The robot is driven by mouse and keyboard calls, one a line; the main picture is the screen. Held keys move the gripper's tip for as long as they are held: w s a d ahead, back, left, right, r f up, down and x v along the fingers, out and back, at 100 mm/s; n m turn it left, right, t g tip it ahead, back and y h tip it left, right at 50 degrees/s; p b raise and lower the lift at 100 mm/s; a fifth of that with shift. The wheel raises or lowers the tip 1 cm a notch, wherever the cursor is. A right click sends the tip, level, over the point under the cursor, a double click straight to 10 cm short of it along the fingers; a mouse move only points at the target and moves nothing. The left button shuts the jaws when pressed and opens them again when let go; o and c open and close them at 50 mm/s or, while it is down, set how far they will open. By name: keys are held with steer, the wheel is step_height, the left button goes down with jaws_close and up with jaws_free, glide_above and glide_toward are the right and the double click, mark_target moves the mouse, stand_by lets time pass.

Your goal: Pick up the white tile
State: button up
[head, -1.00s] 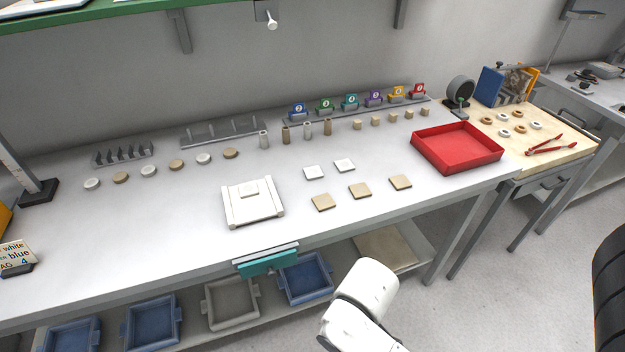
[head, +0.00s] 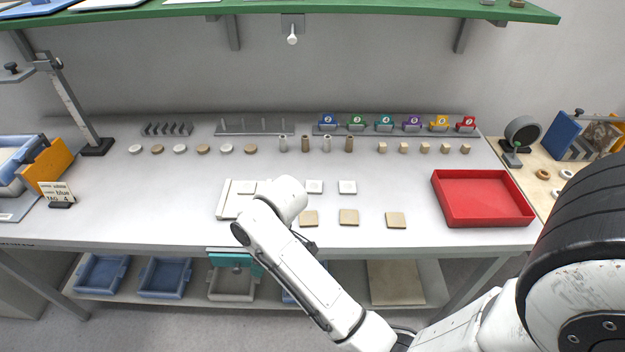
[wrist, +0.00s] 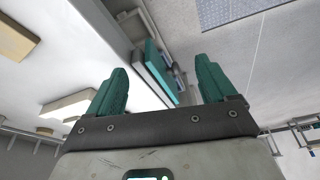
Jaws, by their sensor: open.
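Two white square tiles lie on the bench, a left one (head: 314,186) and a right one (head: 347,187), behind a row of tan tiles (head: 348,217). Another pale square piece (head: 248,187) lies on the white tray, partly covered by my arm. In the wrist view my gripper (wrist: 160,75) shows two teal fingers spread apart with nothing between them. A pale block-like tile (wrist: 68,105) lies left of the fingers, and a tan one (wrist: 15,40) farther left; which tiles they are I cannot tell. In the head view my arm hides the fingers.
A red tray (head: 482,222) stands at the right of the bench. Small cylinders (head: 305,144) and discs (head: 180,149) line the back. A green shelf (head: 380,8) hangs above. A teal bracket (head: 235,260) sits on the front edge. Bins (head: 165,277) stand below.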

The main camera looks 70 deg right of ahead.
steer(key=shift+n+g, duration=0.4)
steer(key=shift+n, duration=0.4)
steer(key=d+r, duration=0.1)
steer(key=d, duration=0.4)
steer(key=w+d+r, duration=0.1)
steer(key=d+r, duration=0.1)
steer(key=d, duration=0.3)
steer(key=w+d+r, duration=0.1)
steer(key=d, duration=0.4)
steer(key=shift+w+d+r, duration=0.15)
steer(key=shift+d, duration=0.05)
steer(key=n+g, duration=0.1)
glide_toward(314, 186)
steer(key=shift+d+f+b, duration=0.15)
steer(key=shift+f+b, duration=0.15)
steer(key=shift+f, duration=0.2)
steer(key=shift+d+f+b, duration=0.2)
steer(key=shift+f+b, duration=0.1)
steer(key=shift+f, duration=0.2)
steer(key=shift+w+a+f+p, duration=0.1)
steer(key=shift+w+f+p, duration=0.1)
steer(key=shift+f, duration=0.75)
steer(key=shift+w+a+f+p, duration=0.15)
steer(key=shift+f, duration=0.75)
steer(key=shift+w+a+f+p, duration=0.1)
steer(key=shift+w+f+p, duration=0.1)
steer(key=shift+f, duration=0.75)
steer(key=c, duration=1.2)
steer(key=shift+o, duration=0.2)
steer(key=shift+r, duration=0.1)
